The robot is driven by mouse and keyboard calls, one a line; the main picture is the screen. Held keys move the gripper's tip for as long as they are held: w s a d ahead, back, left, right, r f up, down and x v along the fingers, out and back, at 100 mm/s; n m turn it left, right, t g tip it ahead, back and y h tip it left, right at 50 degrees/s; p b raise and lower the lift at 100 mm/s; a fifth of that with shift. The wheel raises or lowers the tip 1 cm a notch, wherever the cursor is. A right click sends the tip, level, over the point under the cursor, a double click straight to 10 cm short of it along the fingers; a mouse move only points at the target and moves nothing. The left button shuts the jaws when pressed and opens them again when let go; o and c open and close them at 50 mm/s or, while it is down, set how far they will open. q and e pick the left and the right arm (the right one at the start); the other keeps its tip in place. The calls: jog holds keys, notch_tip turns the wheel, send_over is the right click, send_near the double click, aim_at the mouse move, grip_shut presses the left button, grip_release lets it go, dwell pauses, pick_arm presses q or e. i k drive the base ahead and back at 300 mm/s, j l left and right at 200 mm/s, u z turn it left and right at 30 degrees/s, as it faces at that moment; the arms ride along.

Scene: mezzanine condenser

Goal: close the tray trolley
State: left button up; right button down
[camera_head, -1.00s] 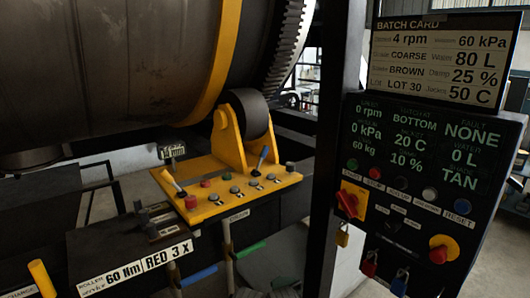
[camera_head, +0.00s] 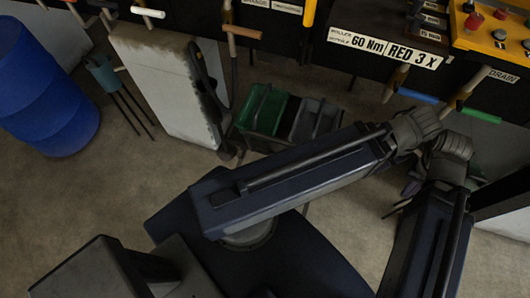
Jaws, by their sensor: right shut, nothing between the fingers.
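What looks like the tray trolley stands low under the bench, with a green bin (camera_head: 262,110) and a grey bin (camera_head: 314,121) side by side. Both look open at the top, and my arm hides their lower front. I cannot make out a lid or door on it. My right gripper (camera_head: 402,200) is small and dark between my arm links, to the right of the bins and apart from them. It is shut and holds nothing. My left gripper is not in view.
A blue drum (camera_head: 42,92) stands at the far left. A pale panel (camera_head: 165,85) and a small bluish pot on thin legs (camera_head: 103,74) stand beside it. The black bench (camera_head: 300,45) with labels and coloured handles runs along the top. The floor (camera_head: 110,180) at left is clear.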

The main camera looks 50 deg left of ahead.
aim_at(279, 141)
jog(key=j+u, duration=0.15)
jog(key=u, duration=1.3)
jog(key=k+u, duration=0.1)
